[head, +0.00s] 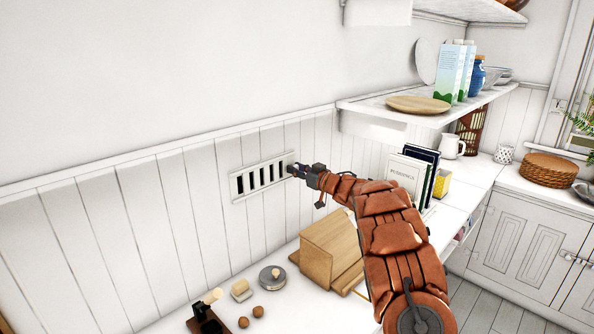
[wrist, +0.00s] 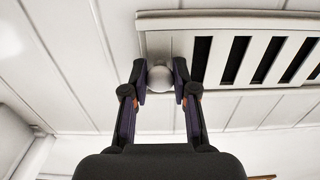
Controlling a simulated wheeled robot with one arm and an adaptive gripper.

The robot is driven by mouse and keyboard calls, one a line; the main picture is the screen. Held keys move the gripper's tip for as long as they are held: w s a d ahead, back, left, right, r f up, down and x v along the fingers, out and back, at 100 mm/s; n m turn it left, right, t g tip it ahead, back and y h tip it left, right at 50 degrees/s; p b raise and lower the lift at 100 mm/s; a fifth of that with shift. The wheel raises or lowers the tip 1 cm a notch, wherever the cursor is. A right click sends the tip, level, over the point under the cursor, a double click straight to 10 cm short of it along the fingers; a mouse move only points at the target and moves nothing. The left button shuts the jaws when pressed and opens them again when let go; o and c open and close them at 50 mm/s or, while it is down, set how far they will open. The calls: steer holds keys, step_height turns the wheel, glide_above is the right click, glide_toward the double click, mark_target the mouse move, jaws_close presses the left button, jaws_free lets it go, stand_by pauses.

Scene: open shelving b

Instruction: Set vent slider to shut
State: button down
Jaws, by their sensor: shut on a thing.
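The vent (head: 262,177) is a white frame on the panelled wall, with several dark upright slots showing open in the head view. It also shows in the wrist view (wrist: 250,18) at the upper right. The vent slider's round pale knob (wrist: 160,76) sits at one end of the vent, between my fingertips. My gripper (wrist: 161,82) is shut on the knob, one finger on each side. In the head view my gripper (head: 297,170) reaches the vent's right end and hides the knob there.
A shelf (head: 365,108) with a round board (head: 418,104) and cartons (head: 450,72) juts out at the right. Below on the counter stand a wooden box (head: 328,245), a round tin (head: 272,279) and upright books (head: 408,172). The wall left of the vent is clear.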

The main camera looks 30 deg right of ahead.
steer(key=shift+a, duration=0.1)
stand_by(0.4)
steer(key=shift+s+a+f, duration=0.1)
steer(key=shift+s+a, duration=0.05)
steer(key=shift+a, duration=0.45)
steer(key=shift+s+a, duration=0.1)
steer(key=shift+a, duration=0.45)
steer(key=c, duration=0.9)
jaws_free()
steer(key=shift+a, duration=0.1)
steer(key=shift+s, duration=0.1)
steer(key=shift+s+d, duration=0.25)
steer(key=shift+s, duration=0.25)
steer(key=v, duration=1)
steer(key=shift+s, duration=0.4)
